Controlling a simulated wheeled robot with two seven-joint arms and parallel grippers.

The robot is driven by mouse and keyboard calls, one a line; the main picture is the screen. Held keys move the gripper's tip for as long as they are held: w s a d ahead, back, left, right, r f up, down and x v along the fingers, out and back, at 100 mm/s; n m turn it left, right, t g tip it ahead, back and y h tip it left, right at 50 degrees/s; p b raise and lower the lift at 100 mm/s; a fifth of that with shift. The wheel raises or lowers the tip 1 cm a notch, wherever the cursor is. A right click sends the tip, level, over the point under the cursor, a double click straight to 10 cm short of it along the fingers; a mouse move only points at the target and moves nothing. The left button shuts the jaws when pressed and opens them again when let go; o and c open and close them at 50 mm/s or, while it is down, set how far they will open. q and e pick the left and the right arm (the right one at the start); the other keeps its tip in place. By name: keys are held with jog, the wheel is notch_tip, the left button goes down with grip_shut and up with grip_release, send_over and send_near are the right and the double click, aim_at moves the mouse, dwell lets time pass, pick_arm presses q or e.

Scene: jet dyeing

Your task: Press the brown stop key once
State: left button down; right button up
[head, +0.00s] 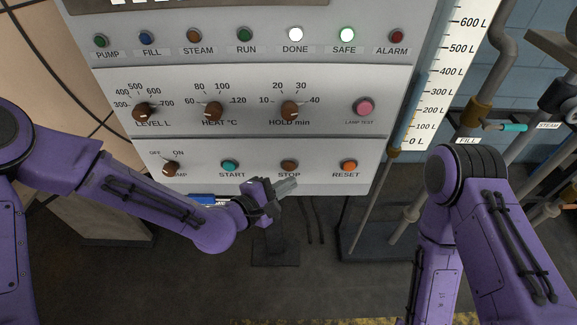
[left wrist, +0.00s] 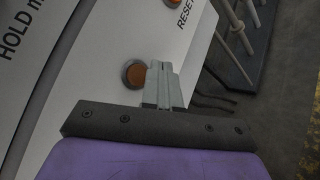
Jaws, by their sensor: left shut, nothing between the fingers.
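The brown stop key (head: 289,166) is a round button above the word STOP on the lower row of the white panel. In the left wrist view the stop key (left wrist: 134,74) sits just left of my fingertips. My left gripper (head: 287,186) is shut and empty, just below the stop key in the head view, covering part of its label. Its grey fingers also show in the left wrist view (left wrist: 160,68). I cannot tell whether the fingertips touch the panel. My right arm shows at the right, but its gripper is out of view.
The teal start key (head: 230,166) is left of the stop key and the orange reset key (head: 349,167) is right of it. Knobs and a pink lamp test button (head: 363,107) are above. The DONE lamp (head: 295,34) and SAFE lamp (head: 347,35) are lit. Pipes stand right.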

pick_arm(q)
jog(key=shift+w, duration=0.8)
dwell(1.4)
jog(key=shift+w, duration=0.4)
jog(key=shift+w, duration=0.45)
dwell(0.5)
jog(key=shift+s, duration=0.9)
jog(key=s, duration=0.5)
